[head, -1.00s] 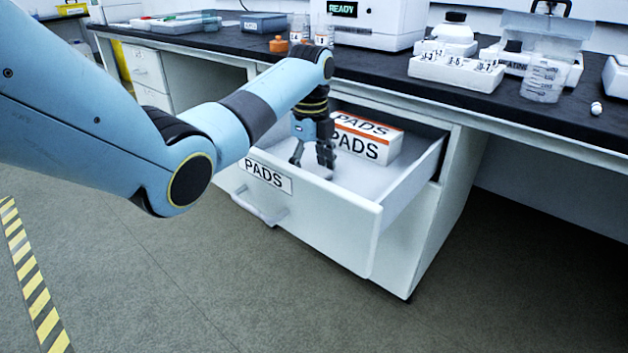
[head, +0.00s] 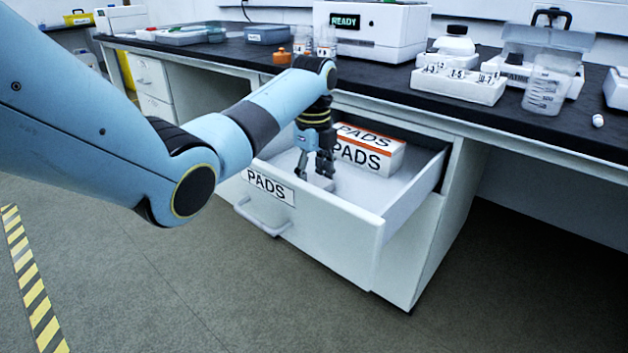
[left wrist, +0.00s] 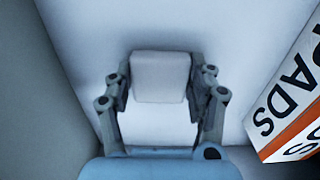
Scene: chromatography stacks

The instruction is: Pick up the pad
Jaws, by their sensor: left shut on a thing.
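The pad (left wrist: 160,77) is a small white block with rounded corners, seen in the left wrist view between my left gripper's two fingers. My left gripper (head: 316,172) reaches down into the open drawer (head: 395,215). In the left wrist view the left gripper (left wrist: 160,92) is shut on the pad, one finger against each side. The head view does not show the pad clearly. I cannot tell whether the pad touches the drawer floor. My right gripper is not in view.
A white and orange box marked PADS (head: 368,153) stands in the drawer right of the gripper; it also shows in the left wrist view (left wrist: 290,100). The drawer front (head: 310,222) and side walls surround the gripper. The black bench top (head: 420,95) overhangs behind, carrying lab items.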

